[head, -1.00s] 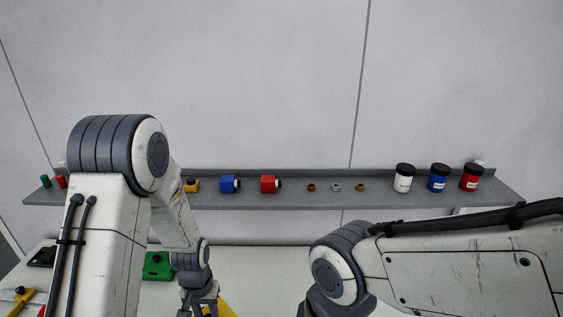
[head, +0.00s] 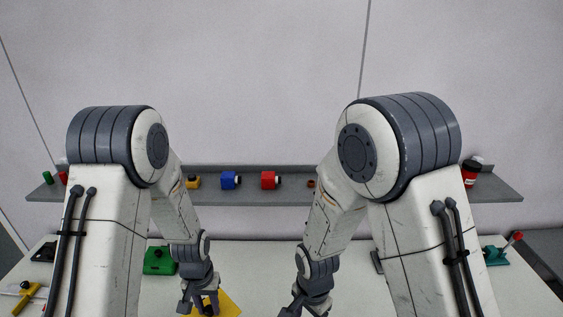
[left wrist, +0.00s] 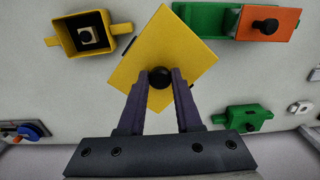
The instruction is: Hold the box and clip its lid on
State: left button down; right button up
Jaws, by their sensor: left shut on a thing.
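A square yellow lid with a black knob (left wrist: 160,77) fills the middle of the left wrist view. My left gripper (left wrist: 160,80) is shut on that knob, with a finger on each side. In the head view the yellow lid (head: 230,305) shows beside my left gripper (head: 205,304), low in the picture. An open yellow box with side tabs (left wrist: 88,50) and a pale block inside lies left of the lid in the left wrist view. My right gripper (head: 306,309) is at the bottom edge of the head view, partly cut off; its jaws are unclear.
A green box (left wrist: 215,18) with an orange lid (left wrist: 268,24) and a smaller green box (left wrist: 243,118) lie to the right in the left wrist view. A grey shelf (head: 270,200) with small items runs along the back wall. White table (head: 265,265) shows between my arms.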

pick_arm(q)
jog(key=shift+r, duration=0.35)
jog(key=shift+f, duration=0.35)
notch_tip(320, 180, down, 8)
jog(key=b, duration=0.8)
pick_arm(e)
jog(key=d+f+m, duration=0.1)
jog(key=f+m, duration=0.1)
jog(key=f, duration=0.5)
jog(key=d+f+m, duration=0.2)
jog(key=f+m, duration=0.1)
jog(key=f, duration=0.5)
jog(key=w+d+f+m, duration=0.1)
jog(key=f+m, duration=0.2)
jog(key=f, duration=0.5)
jog(key=shift+d+f, duration=0.15)
jog(key=shift+f, duration=0.05)
pick_arm(q)
jog(key=shift+r, duration=0.1)
pick_arm(e)
grip_shut()
